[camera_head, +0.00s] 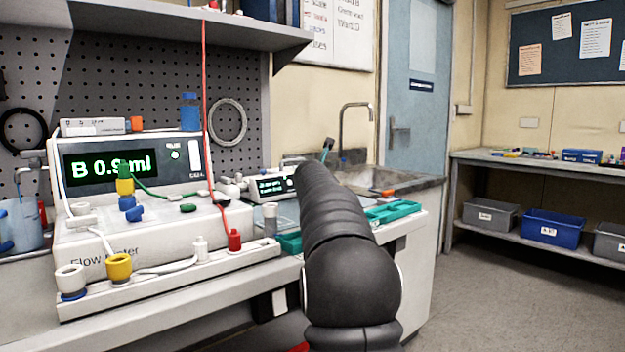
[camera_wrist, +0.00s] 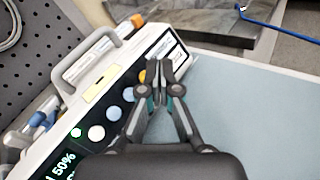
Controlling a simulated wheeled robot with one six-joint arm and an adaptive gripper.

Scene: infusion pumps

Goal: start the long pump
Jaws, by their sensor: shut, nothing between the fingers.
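In the wrist view a long white pump (camera_wrist: 92,88) with a carry handle runs diagonally. Its dark display (camera_wrist: 62,165) reads "50%" in green. Along its panel are a lit green button (camera_wrist: 76,132), a white button (camera_wrist: 96,133) and blue buttons (camera_wrist: 113,113). A yellow-orange button (camera_wrist: 142,76) lies close beside my gripper (camera_wrist: 160,72), which is shut and empty over the panel's far end. I cannot tell whether the fingertips touch the panel. In the head view my arm hides the gripper; a pump with a small green display (camera_head: 270,187) stands left of the arm.
A large flow meter (camera_head: 150,235) reading "B 0.9 ml" stands at left on the bench, with coloured connectors and a red cable (camera_head: 204,100). Green trays (camera_head: 390,211) lie beside my arm near the sink (camera_head: 385,178). The surface right of the pump (camera_wrist: 265,110) is clear.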

